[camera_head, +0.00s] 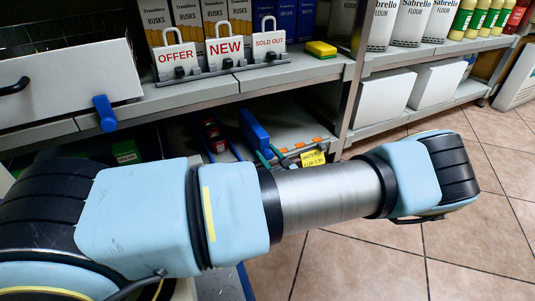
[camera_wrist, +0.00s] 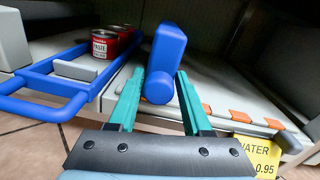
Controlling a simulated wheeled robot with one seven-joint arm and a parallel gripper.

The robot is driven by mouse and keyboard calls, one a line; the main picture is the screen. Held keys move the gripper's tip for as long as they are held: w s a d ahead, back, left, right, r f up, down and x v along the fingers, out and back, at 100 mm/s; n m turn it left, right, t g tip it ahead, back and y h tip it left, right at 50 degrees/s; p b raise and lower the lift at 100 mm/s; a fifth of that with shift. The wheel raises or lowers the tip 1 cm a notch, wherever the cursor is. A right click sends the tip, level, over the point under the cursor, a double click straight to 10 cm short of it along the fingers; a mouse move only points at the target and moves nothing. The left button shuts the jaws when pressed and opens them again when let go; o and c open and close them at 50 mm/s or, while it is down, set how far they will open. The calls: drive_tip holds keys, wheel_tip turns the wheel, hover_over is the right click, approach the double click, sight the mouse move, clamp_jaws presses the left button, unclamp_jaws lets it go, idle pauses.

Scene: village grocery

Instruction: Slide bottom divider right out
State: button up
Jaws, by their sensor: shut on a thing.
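A blue divider (camera_wrist: 166,58) with a rounded front end stands on the low shelf, in the middle of the wrist view. In the head view it shows as a blue upright piece (camera_head: 254,132) on the bottom shelf. My gripper (camera_wrist: 160,82) has its two teal fingers on either side of the divider's front end and is shut on it. In the head view, only part of my gripper (camera_head: 268,155) shows beyond my arm. The far end of the divider is hidden.
Left of the divider, a blue frame (camera_wrist: 45,82) sticks out past the shelf, with red cans (camera_wrist: 105,42) behind it. A yellow WATER price tag (camera_wrist: 258,152) is at the shelf edge on the right. Bare shelf (camera_wrist: 225,85) lies right of the divider. Tiled floor (camera_head: 340,265) is open in front.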

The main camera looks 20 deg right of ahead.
clamp_jaws()
idle(0.8)
